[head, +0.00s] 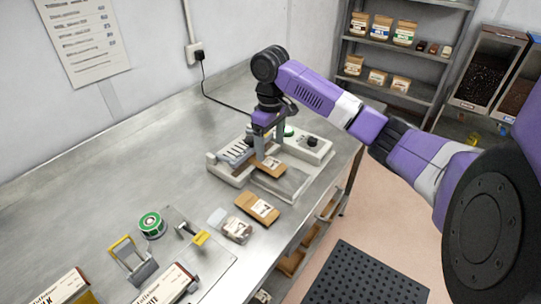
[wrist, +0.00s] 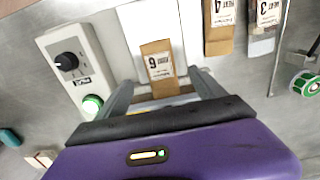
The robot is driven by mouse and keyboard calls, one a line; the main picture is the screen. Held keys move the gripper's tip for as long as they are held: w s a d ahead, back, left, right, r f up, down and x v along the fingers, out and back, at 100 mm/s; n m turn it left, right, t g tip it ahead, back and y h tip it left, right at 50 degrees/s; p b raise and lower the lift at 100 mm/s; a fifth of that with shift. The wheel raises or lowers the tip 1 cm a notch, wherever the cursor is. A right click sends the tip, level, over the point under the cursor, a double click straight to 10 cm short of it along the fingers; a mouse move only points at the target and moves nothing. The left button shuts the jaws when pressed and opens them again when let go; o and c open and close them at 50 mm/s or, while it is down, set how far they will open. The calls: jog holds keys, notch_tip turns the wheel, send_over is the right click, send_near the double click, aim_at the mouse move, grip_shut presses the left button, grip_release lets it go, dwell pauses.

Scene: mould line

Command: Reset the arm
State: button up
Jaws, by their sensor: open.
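My purple arm reaches in from the right in the head view. My gripper (head: 263,150) points down over the white machine (head: 222,170) on the steel bench. In the wrist view, its two grey fingers (wrist: 163,84) are apart. A brown pouch (wrist: 157,48) labelled 6 shows between and beyond the fingers. This pouch (head: 271,168) lies on the machine's light plate in the head view. I cannot tell whether the fingers touch it.
The machine has a black knob (wrist: 66,62) and green button (wrist: 92,104). A brown pouch (head: 258,208) and a clear-looking pouch (head: 237,230) lie in front. Shelves (head: 400,55) stand behind right. The bench's left rear is clear.

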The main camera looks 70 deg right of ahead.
jog(key=shift+r, duration=0.6)
jog(key=shift+w, duration=0.1)
